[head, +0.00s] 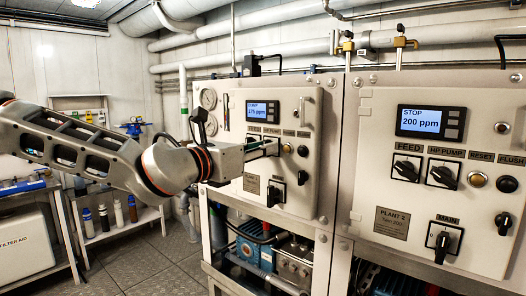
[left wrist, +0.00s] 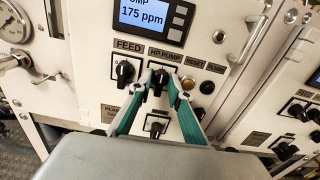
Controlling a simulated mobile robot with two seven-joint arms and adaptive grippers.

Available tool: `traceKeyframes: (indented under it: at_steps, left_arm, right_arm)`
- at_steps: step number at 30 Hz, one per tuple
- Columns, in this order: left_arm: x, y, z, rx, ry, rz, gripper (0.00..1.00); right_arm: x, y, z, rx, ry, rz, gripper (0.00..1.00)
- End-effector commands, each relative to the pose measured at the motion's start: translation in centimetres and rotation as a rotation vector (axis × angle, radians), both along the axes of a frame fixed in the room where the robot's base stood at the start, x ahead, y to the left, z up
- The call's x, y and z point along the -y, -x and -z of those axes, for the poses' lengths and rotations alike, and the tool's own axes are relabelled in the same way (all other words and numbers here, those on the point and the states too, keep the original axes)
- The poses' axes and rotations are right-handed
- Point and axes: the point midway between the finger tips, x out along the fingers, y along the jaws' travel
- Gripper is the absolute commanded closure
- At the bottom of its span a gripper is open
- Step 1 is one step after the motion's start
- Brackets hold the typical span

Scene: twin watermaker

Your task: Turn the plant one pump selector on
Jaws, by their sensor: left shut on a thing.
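The plant one panel (head: 312,162) is the left white panel, with a lit display (left wrist: 153,18) reading 175 ppm. Below the display, the black HP PUMP selector (left wrist: 158,80) sits between the FEED selector (left wrist: 124,72) and the RESET button (left wrist: 188,83). My left gripper (head: 275,147) reaches the panel from the left. In the left wrist view its teal fingers (left wrist: 158,77) close around the HP PUMP selector and partly hide it, so its exact turn position is hard to tell. My right gripper is not in view.
The MAIN switch (head: 276,191) is just below my left gripper. The plant two panel (head: 380,150) on the right has its own FEED (head: 406,168) and HP PUMP (head: 443,174) selectors, and its display reads STOP, 200 ppm. A shelf with bottles (head: 118,213) stands at the left.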

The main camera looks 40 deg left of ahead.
Motion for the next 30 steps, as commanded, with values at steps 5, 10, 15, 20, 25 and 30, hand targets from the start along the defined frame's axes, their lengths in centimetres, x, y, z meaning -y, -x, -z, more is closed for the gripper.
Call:
traceKeyframes:
  at_steps: [5,10,15,20,25,30]
  left_arm:
    - [-0.07,-0.05,-0.21,0.008,-0.038,-0.002,1.00]
    - [-0.08,-0.04,-0.26,0.009,-0.048,-0.002,1.00]
    - [-0.07,-0.03,-0.28,0.010,-0.049,-0.002,1.00]
    - [-0.07,-0.03,-0.29,0.010,-0.048,-0.002,0.75]
    - [-0.05,-0.01,-0.19,0.008,-0.048,-0.001,0.75]
    - [-0.02,-0.01,-0.11,0.006,-0.047,-0.001,0.75]
  right_arm:
    - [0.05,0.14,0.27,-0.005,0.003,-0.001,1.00]
    - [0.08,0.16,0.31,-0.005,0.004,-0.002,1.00]
    - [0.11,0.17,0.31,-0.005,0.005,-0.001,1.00]
    - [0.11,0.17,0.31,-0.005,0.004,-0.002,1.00]
    - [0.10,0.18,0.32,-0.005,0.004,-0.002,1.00]
    - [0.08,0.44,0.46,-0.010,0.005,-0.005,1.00]
